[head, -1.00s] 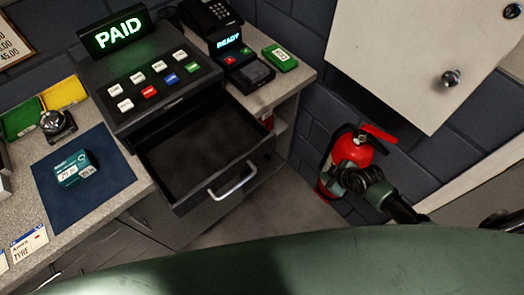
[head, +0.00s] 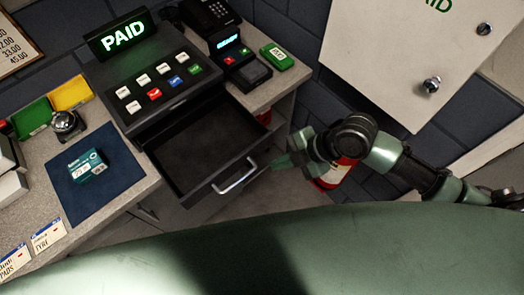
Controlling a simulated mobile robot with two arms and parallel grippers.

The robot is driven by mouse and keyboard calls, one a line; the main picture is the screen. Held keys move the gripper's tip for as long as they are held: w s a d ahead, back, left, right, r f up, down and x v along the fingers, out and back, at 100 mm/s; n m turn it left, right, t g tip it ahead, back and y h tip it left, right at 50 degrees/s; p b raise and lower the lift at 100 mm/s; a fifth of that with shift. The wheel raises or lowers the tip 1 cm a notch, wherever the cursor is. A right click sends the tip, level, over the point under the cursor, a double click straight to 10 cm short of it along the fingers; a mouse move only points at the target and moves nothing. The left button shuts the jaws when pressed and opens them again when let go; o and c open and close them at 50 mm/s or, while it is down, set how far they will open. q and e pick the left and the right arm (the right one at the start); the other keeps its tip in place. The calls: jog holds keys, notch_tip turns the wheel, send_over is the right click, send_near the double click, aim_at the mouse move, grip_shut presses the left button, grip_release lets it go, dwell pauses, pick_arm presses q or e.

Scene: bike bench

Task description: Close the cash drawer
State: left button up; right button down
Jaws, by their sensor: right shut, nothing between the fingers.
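The cash drawer (head: 205,150) is pulled out below the till (head: 150,82), which has a lit PAID sign. The drawer looks empty, and its silver handle (head: 236,177) is on its front face. My right gripper (head: 281,162) is just right of the drawer's front corner, with its fingers pointing left toward it. It is shut and empty. I cannot tell whether it touches the drawer. My left gripper is not in view.
A card reader (head: 245,68) and a green box (head: 277,56) stand on the counter right of the till. A blue mat (head: 85,205) with a small teal box (head: 86,166) lies at left. A red fire extinguisher (head: 337,174) is behind my right arm. A white cabinet (head: 400,60) hangs at upper right.

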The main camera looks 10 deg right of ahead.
jog(key=w+a+f+p, duration=0.2)
jog(key=w+a, duration=0.2)
jog(key=shift+f+p, duration=0.35)
jog(key=shift+p, duration=0.05)
jog(key=shift+w, duration=0.15)
